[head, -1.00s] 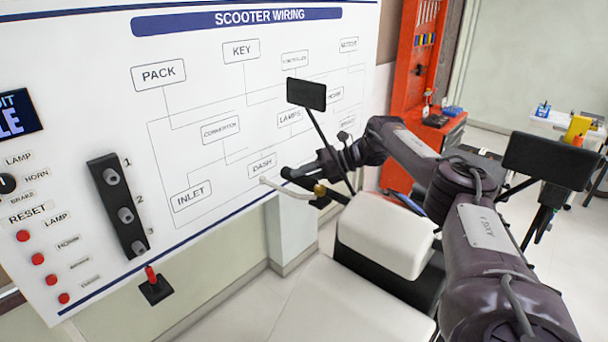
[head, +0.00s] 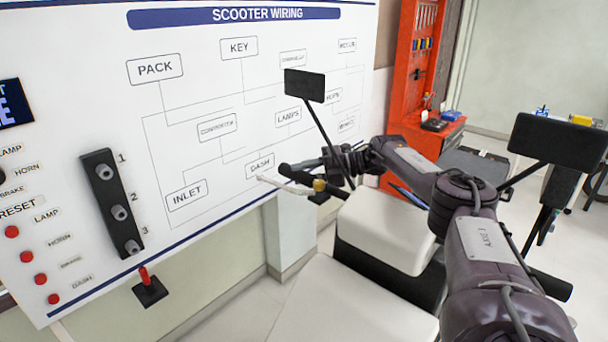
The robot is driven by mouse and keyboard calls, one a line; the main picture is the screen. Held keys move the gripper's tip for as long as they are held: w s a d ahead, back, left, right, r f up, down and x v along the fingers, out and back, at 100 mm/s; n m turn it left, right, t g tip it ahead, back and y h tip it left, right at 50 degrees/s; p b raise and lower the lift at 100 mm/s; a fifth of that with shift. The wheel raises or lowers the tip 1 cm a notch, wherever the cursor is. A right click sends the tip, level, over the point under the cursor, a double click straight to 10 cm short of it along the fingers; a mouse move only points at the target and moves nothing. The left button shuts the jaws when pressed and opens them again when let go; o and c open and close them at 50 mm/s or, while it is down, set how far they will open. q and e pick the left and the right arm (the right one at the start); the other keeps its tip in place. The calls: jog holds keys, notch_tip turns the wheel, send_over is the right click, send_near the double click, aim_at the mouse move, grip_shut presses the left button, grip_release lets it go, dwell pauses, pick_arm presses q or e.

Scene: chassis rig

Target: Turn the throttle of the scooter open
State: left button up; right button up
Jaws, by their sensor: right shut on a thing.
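The scooter's throttle grip (head: 296,173) is the black grip on the left end of the handlebar, beside a pale brake lever (head: 280,185) and a small brass-coloured fitting. My right gripper (head: 318,167) comes in from the right and is shut on the throttle grip. Its fingers are small and dark here, so their exact contact is hard to see. The white scooter body (head: 385,235) lies below and to the right of the grip. My left gripper is not in view.
A mirror (head: 304,86) on a thin stalk stands close to my right gripper. A second mirror (head: 557,142) is beside my right arm. The wiring board (head: 220,110) with a switch block (head: 113,205) stands behind and left. A red tool rack (head: 408,90) is behind.

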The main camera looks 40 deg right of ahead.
jog(key=o, duration=1)
jog(key=shift+c, duration=0.2)
jog(key=b+v, duration=0.2)
jog(key=v, duration=0.5)
jog(key=shift+s+d, duration=0.2)
jog(key=shift+d, duration=0.1)
